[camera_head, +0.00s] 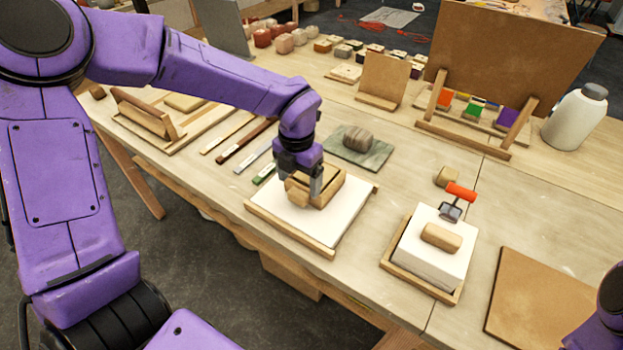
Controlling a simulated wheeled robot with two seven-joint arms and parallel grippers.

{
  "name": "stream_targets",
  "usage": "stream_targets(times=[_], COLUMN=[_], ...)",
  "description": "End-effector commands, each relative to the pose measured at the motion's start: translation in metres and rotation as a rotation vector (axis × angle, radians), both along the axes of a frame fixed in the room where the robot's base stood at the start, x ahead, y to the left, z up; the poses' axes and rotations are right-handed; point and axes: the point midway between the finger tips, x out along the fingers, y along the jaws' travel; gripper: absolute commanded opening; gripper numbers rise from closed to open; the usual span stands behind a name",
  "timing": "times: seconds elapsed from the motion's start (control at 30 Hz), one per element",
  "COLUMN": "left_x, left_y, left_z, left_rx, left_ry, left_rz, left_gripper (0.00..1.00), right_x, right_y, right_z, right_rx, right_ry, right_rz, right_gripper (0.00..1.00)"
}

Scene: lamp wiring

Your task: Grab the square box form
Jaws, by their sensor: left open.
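The square box form (333,187) is a small wooden box that sits on a white slab in a wood-edged tray (291,229) in the middle of the table. My left gripper (304,190) is open and points down at the left part of the form. Its dark fingers are at the near-left walls of the form and hide part of them. I cannot tell whether the fingers touch the wood. Of my right arm only a purple part shows at the lower right edge.
Thin tools lie left of the form. A stone-like lump (357,139) sits on a green board behind it. A brown board (540,305) lies at right.

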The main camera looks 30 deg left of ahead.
Motion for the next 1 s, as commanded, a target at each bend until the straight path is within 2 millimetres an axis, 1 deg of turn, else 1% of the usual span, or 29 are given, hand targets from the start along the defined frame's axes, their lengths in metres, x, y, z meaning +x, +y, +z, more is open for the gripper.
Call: stream_targets(times=[0.03, 0.07, 0.1, 0.2, 0.3, 0.43, 0.47, 0.5, 0.57, 0.6, 0.67, 0.7, 1.0], left_x=[-0.004, -0.005, -0.006, -0.006, -0.005, -0.005, -0.005, -0.005, -0.005, -0.005, -0.005, -0.004, -0.004], left_y=[0.002, 0.002, 0.003, 0.003, 0.003, 0.003, 0.003, 0.004, 0.004, 0.004, 0.004, 0.004, 0.004], left_z=[-0.006, -0.012, -0.02, -0.034, -0.038, -0.038, -0.038, -0.038, -0.038, -0.038, -0.038, -0.037, -0.035], left_rx=[0.003, 0.004, 0.004, 0.002, 0.002, 0.001, 0.001, 0.001, 0.001, 0.001, 0.001, 0.001, 0.001], left_ry=[0.008, 0.007, 0.007, 0.004, 0.001, 0.001, 0.001, 0.001, 0.001, 0.001, 0.001, -0.002, -0.003], left_rz=[0.0, 0.0, 0.001, 0.002, 0.003, 0.003, 0.003, 0.003, 0.003, 0.004, 0.004, 0.003, 0.004], left_gripper=[0.83, 0.83, 0.83, 0.83, 0.83, 0.83, 0.8, 0.67, 0.47, 0.34, 0.15, 0.13, 0.13], right_x=[0.0, 0.0, 0.0, 0.0, 0.0, 0.0, 0.0, 0.0, 0.0, 0.0, 0.0, 0.0, 0.0], right_y=[0.0, 0.0, 0.0, 0.0, 0.0, 0.0, 0.0, 0.0, 0.0, 0.0, 0.0, 0.0, 0.0], right_z=[0.009, 0.011, 0.012, 0.013, 0.012, 0.012, 0.012, 0.012, 0.012, 0.012, 0.012, 0.012, 0.011], right_rx=[0.0, 0.0, 0.0, 0.0, 0.0, 0.0, 0.0, 0.0, 0.0, 0.0, 0.0, 0.0, 0.0], right_ry=[0.0, 0.0, 0.0, 0.0, 0.0, 0.0, 0.0, 0.0, 0.0, 0.0, 0.0, 0.0, 0.0], right_rz=[0.0, 0.0, 0.0, 0.0, 0.0, 0.0, 0.0, 0.0, 0.0, 0.0, 0.0, 0.0, 0.0], right_gripper=[0.82, 0.82, 0.82, 0.82, 0.82, 0.82, 0.82, 0.82, 0.82, 0.82, 0.82, 0.82, 0.82])
